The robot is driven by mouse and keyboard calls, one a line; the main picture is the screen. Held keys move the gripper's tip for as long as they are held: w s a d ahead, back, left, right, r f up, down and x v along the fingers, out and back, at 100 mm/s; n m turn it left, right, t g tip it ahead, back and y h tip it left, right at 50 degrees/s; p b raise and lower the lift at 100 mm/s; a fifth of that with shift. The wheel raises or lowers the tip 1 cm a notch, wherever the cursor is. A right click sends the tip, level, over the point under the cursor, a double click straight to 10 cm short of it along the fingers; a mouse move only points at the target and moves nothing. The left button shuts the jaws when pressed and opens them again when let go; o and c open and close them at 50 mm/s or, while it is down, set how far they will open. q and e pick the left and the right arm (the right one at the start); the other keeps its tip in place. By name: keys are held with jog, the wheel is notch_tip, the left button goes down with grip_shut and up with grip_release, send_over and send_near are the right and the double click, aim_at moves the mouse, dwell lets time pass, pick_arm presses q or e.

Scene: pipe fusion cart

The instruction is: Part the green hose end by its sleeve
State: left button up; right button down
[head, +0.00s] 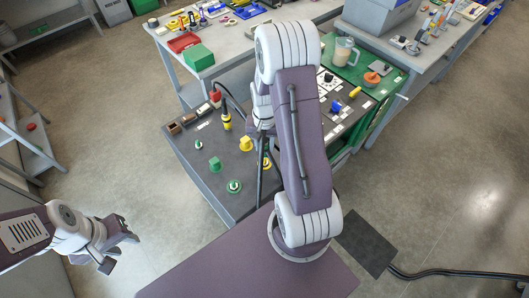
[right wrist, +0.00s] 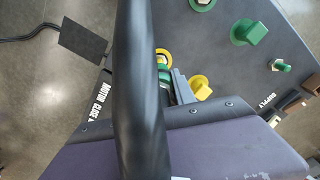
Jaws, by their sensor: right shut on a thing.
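The cart top (head: 205,150) is dark grey and carries green and yellow fittings. In the right wrist view a black hose (right wrist: 145,90) runs down the picture, close to the camera, and covers much of the middle. A green sleeve (right wrist: 163,74) shows partly behind it, next to a yellow ring (right wrist: 163,54) and a grey finger of my right gripper (right wrist: 181,86). My right gripper is shut on the green hose end; its grip is mostly hidden by the hose and, in the head view, by my arm. My left gripper (head: 120,250) is open and empty, left of the cart.
A green square fitting (head: 214,163), a green round one (head: 234,186) and a yellow one (head: 246,144) stand on the cart. A black hose with a yellow end (head: 226,122) stands behind. A green bench top (head: 378,75) with a jug (head: 343,51) adjoins at right.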

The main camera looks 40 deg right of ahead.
notch_tip(320, 180, up, 9)
jog(key=p, duration=0.8)
jog(key=shift+r, duration=0.15)
